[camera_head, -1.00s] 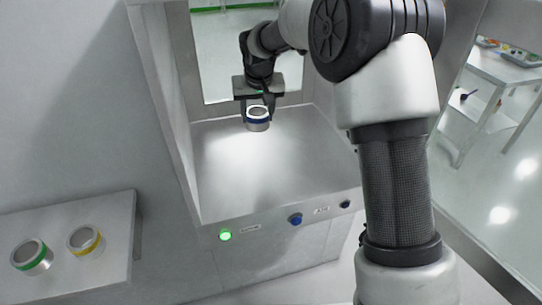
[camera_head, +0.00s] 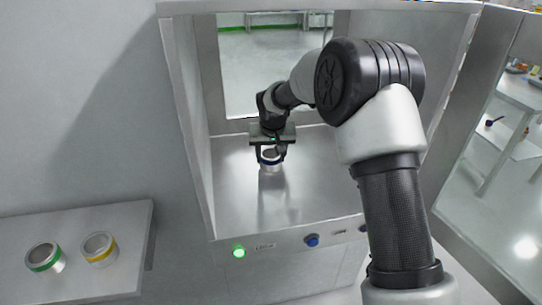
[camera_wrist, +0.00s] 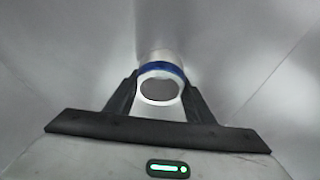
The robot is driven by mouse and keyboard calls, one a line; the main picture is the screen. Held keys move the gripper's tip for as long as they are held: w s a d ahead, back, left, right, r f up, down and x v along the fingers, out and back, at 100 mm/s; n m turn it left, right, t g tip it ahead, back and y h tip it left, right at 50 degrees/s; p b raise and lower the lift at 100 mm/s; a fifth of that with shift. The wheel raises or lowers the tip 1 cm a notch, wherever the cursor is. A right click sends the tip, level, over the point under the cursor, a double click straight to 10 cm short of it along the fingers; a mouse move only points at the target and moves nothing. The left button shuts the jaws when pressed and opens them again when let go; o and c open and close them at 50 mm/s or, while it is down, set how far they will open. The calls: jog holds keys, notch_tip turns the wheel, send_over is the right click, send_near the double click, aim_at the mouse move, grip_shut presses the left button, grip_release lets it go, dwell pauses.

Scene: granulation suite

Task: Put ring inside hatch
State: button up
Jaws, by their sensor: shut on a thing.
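A silver ring with a blue band (camera_head: 270,160) is between the fingers of my gripper (camera_head: 270,155), inside the open steel hatch (camera_head: 235,205). In the wrist view the blue-banded ring (camera_wrist: 160,82) shows its round opening toward the camera, with a dark finger of my gripper (camera_wrist: 160,88) on each side. My gripper is shut on the ring. The ring is at or just above the hatch floor; I cannot tell whether it touches.
A green-banded ring (camera_head: 45,258) and a yellow-banded ring (camera_head: 100,248) stand on a steel shelf (camera_head: 120,220) at left. The hatch front has a lit green button (camera_head: 239,252) and a blue button (camera_head: 312,240). The hatch floor around the ring is clear.

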jog(key=shift+f, duration=0.1)
jog(key=o, duration=1.2)
jog(key=shift+r, duration=0.35)
jog(key=v, duration=1.1)
jog(key=shift+s+r+p, duration=0.25)
jog(key=shift+r+p, duration=0.05)
jog(key=shift+p, duration=0.05)
